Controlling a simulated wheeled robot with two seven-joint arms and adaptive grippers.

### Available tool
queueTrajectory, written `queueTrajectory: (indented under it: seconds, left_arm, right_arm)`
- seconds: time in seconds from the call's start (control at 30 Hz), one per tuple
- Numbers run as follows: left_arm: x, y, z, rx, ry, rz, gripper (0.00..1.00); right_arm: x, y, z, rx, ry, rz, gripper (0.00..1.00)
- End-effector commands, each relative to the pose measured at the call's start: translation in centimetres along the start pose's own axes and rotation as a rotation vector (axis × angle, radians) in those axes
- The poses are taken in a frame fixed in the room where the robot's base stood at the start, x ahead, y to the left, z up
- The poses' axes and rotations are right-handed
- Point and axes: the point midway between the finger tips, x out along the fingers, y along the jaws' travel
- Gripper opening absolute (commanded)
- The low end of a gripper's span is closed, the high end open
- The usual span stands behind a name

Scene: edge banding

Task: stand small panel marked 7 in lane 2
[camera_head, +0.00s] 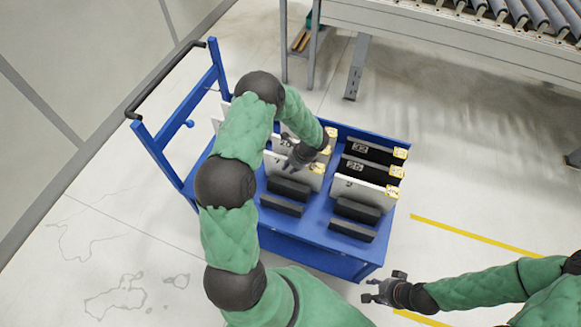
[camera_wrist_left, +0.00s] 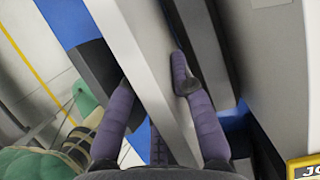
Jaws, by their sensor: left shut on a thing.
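My left gripper (camera_head: 295,163) is over the blue cart and shut on a pale panel (camera_head: 308,179). The panel stands upright beside dark lane blocks (camera_head: 288,188) and has a yellow label at its top right corner. In the left wrist view the panel (camera_wrist_left: 138,62) runs between the two fingers (camera_wrist_left: 153,90), with dark blocks on both sides.
The blue cart (camera_head: 318,238) also holds a pale panel (camera_head: 360,190) and dark panels (camera_head: 372,168) in the right row. More pale panels stand partly behind my left arm. The cart's handle (camera_head: 165,78) rises at the left. A roller conveyor (camera_head: 440,32) stands at the back.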

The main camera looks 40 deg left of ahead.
Motion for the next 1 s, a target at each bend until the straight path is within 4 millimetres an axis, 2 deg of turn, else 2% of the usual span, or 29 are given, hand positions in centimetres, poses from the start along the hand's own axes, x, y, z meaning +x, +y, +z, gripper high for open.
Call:
queueTrajectory:
  seconds: [0.2,0.23,0.3,0.77,1.0]
  left_arm:
    - [0.2,-0.1,-0.1,-0.001,-0.001,-0.001,0.0]
    - [0.3,0.0,-0.1,0.0,0.0,0.0,0.26]
    - [0.2,0.0,-0.1,0.0,0.0,0.0,0.45]
    - [-0.3,0.0,0.1,0.0,0.0,0.0,0.47]
    - [-4.7,-0.1,0.2,0.0,0.0,-0.004,0.47]
  right_arm:
    - [0.3,0.1,0.0,0.0,0.0,0.0,0.4]
    - [0.3,0.1,0.0,0.0,0.0,0.0,0.4]
    - [0.2,0.1,0.0,0.0,0.0,0.0,0.4]
    - [-0.2,-0.1,0.0,0.0,0.0,0.0,0.4]
    - [-1.6,-0.6,0.1,0.0,0.0,0.0,0.4]
